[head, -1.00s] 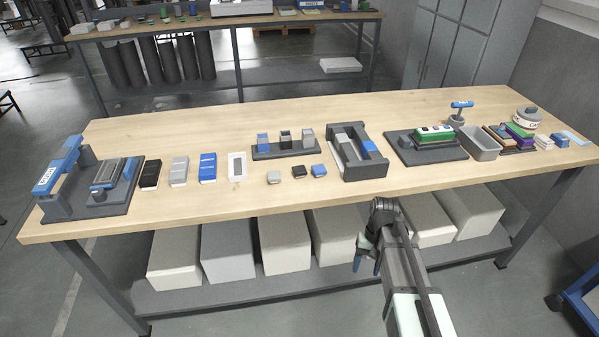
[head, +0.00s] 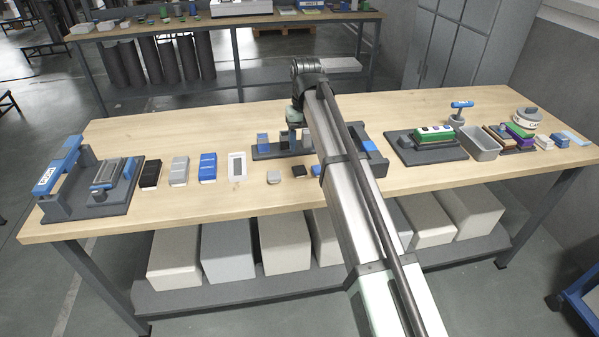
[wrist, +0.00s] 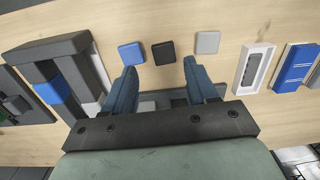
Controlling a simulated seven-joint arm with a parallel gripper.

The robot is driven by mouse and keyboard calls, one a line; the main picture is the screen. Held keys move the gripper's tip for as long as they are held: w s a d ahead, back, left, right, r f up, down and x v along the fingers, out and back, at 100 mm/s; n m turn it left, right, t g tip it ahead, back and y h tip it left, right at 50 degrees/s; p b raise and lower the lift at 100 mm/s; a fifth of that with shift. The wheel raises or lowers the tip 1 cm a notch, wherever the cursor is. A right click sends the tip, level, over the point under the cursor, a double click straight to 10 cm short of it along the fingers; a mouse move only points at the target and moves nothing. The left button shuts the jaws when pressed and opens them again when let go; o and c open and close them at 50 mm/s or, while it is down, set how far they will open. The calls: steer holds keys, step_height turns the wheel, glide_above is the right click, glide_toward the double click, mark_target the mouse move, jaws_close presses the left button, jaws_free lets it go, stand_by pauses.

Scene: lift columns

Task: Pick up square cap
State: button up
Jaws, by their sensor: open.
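Three small square caps lie in a row on the table: a grey one (head: 273,177), a black one (head: 299,171) and a blue one (head: 316,170), partly hidden by my arm. The wrist view shows all three whole, blue (wrist: 131,54), black (wrist: 164,53) and grey (wrist: 207,42). My gripper (wrist: 160,66) is open and empty above the table. In the wrist view its fingertips flank the line to the black cap, which appears just beyond them. A dark rack (head: 263,154) with upright blue, black and grey blocks is partly hidden by my gripper.
A dark grey tray-like fixture (wrist: 45,50) with a blue block stands beside the caps. A white frame (head: 237,167) and blue (head: 208,168), grey (head: 179,171) and black (head: 150,175) cases lie to the left. The table (head: 200,130) is clear behind them.

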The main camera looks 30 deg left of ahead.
mark_target(299, 169)
step_height(299, 169, up, 3)
steer(key=w+a, duration=0.1)
steer(key=a, duration=0.2)
steer(key=f, duration=1.3)
steer(key=shift+d+f, duration=0.4)
steer(key=shift+c, duration=0.2)
steer(key=c, duration=0.8)
